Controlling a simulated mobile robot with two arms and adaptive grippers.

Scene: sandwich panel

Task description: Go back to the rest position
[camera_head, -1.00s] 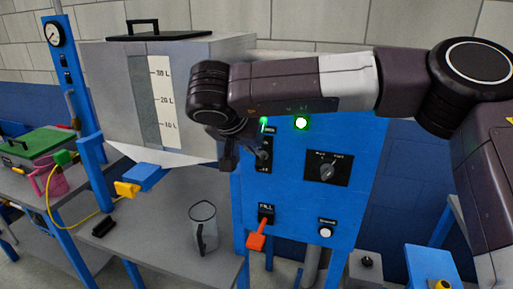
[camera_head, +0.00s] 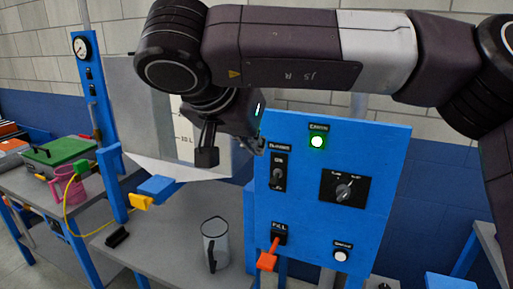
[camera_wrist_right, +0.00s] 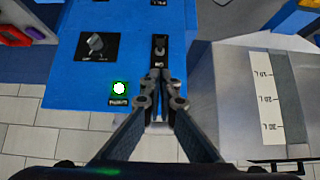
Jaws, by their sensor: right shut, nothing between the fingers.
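My right gripper (camera_head: 232,150) hangs in front of the upper left of the blue control panel (camera_head: 385,215), beside the tank. In the right wrist view its fingers (camera_wrist_right: 160,76) are together with nothing between them. They overlap the lower part of the black toggle switch plate (camera_wrist_right: 160,48) in that picture. In the head view the switch (camera_head: 278,172) is uncovered, and the gripper appears above and left of it, apart from it. My left gripper is not in view.
A lit green lamp (camera_head: 317,142), a rotary knob (camera_head: 344,190) and a red-handled fill lever (camera_head: 268,260) are on the panel. A grey tank (camera_head: 148,100) stands behind the gripper. A clear jug (camera_head: 215,243) stands on the grey table (camera_head: 180,235).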

